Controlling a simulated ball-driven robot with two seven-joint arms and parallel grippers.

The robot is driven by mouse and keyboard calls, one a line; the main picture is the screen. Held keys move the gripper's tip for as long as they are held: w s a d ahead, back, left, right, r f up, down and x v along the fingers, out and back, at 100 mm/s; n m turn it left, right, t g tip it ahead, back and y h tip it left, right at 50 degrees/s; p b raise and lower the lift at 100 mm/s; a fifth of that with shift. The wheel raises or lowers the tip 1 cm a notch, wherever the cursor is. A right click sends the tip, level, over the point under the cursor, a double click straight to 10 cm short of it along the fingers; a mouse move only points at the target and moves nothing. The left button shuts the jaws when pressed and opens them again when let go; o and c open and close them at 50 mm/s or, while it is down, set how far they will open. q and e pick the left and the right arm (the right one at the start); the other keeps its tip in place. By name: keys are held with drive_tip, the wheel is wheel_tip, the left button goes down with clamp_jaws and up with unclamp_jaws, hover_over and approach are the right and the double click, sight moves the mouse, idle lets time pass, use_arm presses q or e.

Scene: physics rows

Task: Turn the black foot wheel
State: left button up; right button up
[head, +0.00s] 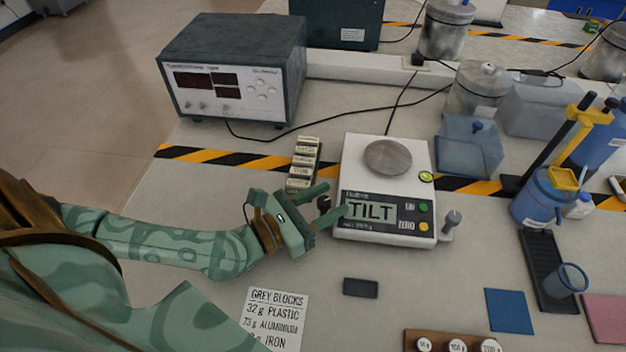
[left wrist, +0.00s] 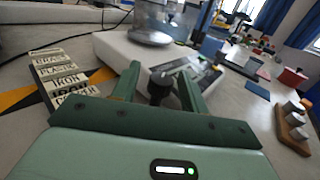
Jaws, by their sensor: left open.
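The black foot wheel (head: 324,203) is at the left front corner of the white balance (head: 360,150). The balance display (head: 370,211) reads "TILT". My left gripper (head: 331,201) is open, with its green fingers pointing at the balance's left side. In the left wrist view, the black foot wheel (left wrist: 158,88) stands between the two open fingers (left wrist: 159,74), with no clear grip on it. A grey foot wheel (head: 452,219) is at the right front corner. My right gripper is not in view.
A column of labelled blocks (head: 303,163) stands close behind my left gripper. A small dark pad (head: 360,288) and a paper sheet (head: 276,318) lie in front. A power supply (head: 235,75) stands at the back left. Blue and black apparatus (head: 545,195) stands right.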

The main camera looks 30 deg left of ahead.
use_arm(q)
drive_tip(key=p+v, duration=0.2)
drive_tip(key=v, duration=1.4)
drive_tip(key=shift+s+a, duration=0.1)
drive_tip(key=shift+s, duration=0.05)
